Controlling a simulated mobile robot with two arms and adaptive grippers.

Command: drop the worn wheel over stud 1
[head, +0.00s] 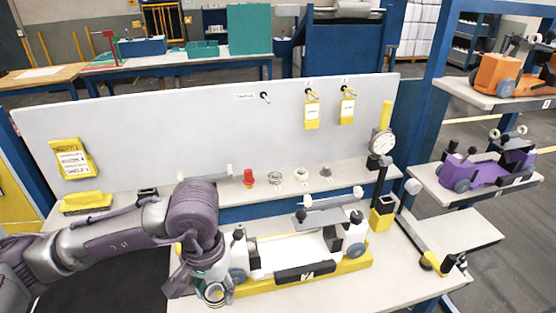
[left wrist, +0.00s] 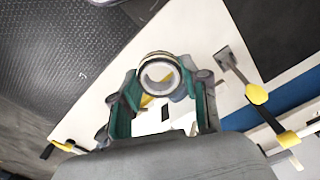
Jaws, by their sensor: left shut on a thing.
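My left gripper (head: 213,291) is low over the front left of the bench, at the left end of the white and yellow fixture (head: 308,270). In the left wrist view the green fingers of my left gripper (left wrist: 160,82) are shut on a pale ring-shaped wheel (left wrist: 158,73), its open face toward the camera. In the head view the held wheel is mostly hidden by the fingers. A bare peg (head: 265,97) sticks out of the grey backboard beside a small label I cannot read. I cannot tell which stud is stud 1. My right gripper is not in view.
Two hooks on the backboard carry yellow tags (head: 311,112). A red part (head: 248,177) and several small metal parts line the rear ledge. A dial gauge (head: 382,142) stands at the right. A purple carriage (head: 487,168) sits on the right shelf.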

